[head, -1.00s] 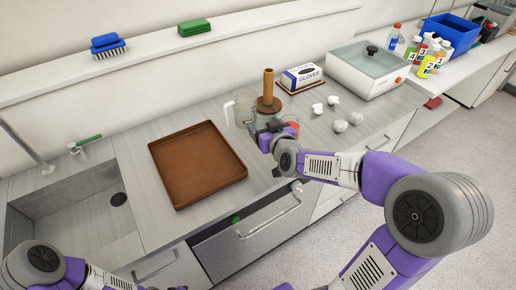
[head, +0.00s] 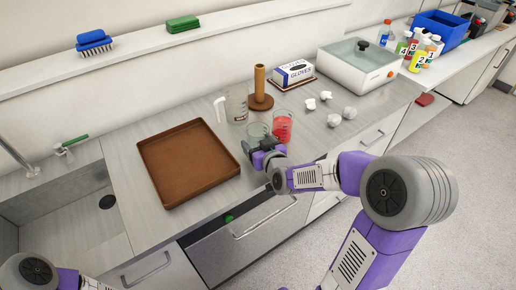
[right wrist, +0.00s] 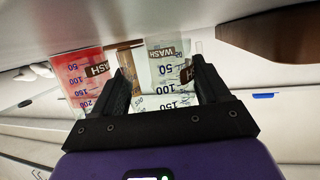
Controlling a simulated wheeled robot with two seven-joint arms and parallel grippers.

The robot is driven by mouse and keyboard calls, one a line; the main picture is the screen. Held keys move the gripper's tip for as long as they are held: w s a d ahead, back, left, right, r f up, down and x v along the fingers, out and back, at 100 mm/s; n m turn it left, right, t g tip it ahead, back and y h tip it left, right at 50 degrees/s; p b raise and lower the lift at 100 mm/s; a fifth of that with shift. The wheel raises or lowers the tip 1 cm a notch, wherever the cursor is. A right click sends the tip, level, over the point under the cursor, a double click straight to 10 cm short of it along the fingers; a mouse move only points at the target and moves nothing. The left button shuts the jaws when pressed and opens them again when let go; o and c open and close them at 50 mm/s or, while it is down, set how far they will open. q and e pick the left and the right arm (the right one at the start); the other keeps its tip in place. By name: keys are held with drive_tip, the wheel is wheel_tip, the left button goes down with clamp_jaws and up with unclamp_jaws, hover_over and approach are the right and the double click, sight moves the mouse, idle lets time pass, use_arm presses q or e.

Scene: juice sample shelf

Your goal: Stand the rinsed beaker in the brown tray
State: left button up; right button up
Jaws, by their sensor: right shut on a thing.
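The brown tray (head: 168,199) lies flat and empty on the counter, between the sink and the beakers. A clear beaker (head: 257,131) with a WASH label stands out to its right; it also shows in the right wrist view (right wrist: 168,68), upside down there. My right gripper (head: 260,149) is shut on this clear beaker, with one finger on each side of it. Whether its base touches the counter I cannot tell. A second beaker with red liquid (head: 282,127), also labelled WASH, stands close beside it. My left gripper is out of view; only its arm shows at the lower left.
Several small white pieces lie to the right. The sink (head: 70,210) is left of the tray. A drawer (head: 240,240) below stands partly open.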

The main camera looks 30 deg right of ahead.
drive_tip(key=shift+f, duration=0.25)
drive_tip(key=shift+f, duration=0.2)
drive_tip(key=o, duration=1.3)
